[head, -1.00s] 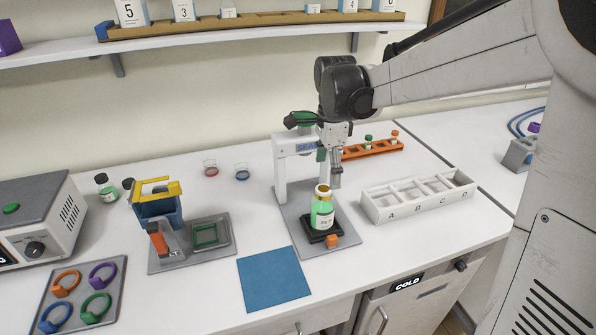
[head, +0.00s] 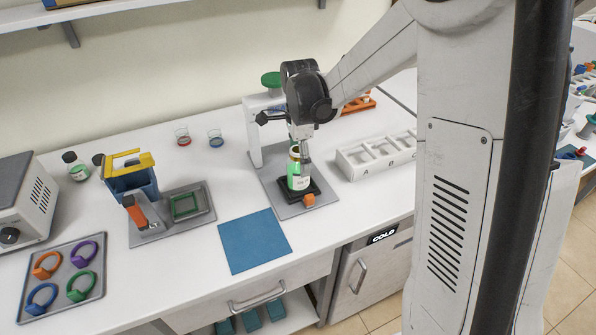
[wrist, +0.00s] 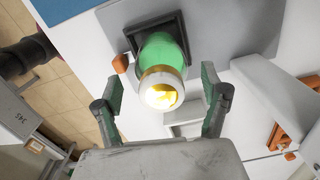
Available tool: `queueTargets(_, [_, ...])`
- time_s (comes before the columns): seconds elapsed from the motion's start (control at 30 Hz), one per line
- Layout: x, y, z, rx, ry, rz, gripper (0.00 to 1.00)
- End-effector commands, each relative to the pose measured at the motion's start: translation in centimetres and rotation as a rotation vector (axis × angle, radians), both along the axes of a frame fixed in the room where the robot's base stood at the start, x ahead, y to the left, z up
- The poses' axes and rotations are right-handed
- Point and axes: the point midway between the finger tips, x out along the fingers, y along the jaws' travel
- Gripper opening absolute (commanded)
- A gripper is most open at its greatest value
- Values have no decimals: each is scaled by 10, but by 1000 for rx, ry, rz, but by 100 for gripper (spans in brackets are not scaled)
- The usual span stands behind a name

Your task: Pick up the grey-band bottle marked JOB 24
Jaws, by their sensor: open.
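A bottle of green liquid with a gold top (head: 298,178) stands upright on a small black platform of the sealing stand (head: 256,130). It has a white label too small to read, so I cannot confirm JOB 24. In the wrist view the bottle (wrist: 162,60) shows from above, its neck ring and bright gold top between my fingers. My gripper (wrist: 162,88) is open, one finger on each side of the bottle's top, with visible gaps. In the head view my gripper (head: 300,146) points down directly over the bottle and partly covers its top.
A white rack with lettered compartments (head: 350,174) stands to the right. An orange block (head: 309,199) sits at the platform's front. A blue mat (head: 254,241) lies front left. Another dark-capped green bottle (head: 76,170) stands far left by a blue-and-yellow device (head: 130,180).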

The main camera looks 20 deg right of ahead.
Motion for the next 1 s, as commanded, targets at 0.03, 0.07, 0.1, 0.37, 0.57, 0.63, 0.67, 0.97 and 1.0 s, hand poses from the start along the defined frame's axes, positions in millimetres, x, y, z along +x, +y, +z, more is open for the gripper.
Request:
queueTargets(0.03, [1, 0, -6, 0, 0, 0, 77])
queueTargets(0.07, [1, 0, -10, 0, 0, 0, 77])
queueTargets(0.1, [2, 1, -15, 0, 0, 0, 77])
queueTargets(0.37, [2, 1, -39, 0, -1, 0, 77])
queueTargets(0.57, [2, 1, -41, 0, -1, 1, 77])
queueTargets(0.63, [2, 1, -41, 0, -1, 1, 75])
queueTargets(0.67, [2, 1, -41, 0, -1, 1, 71])
queueTargets(0.97, [2, 1, -40, 0, -1, 1, 31])
queueTargets(1.0, [2, 1, -40, 0, -1, 1, 26])
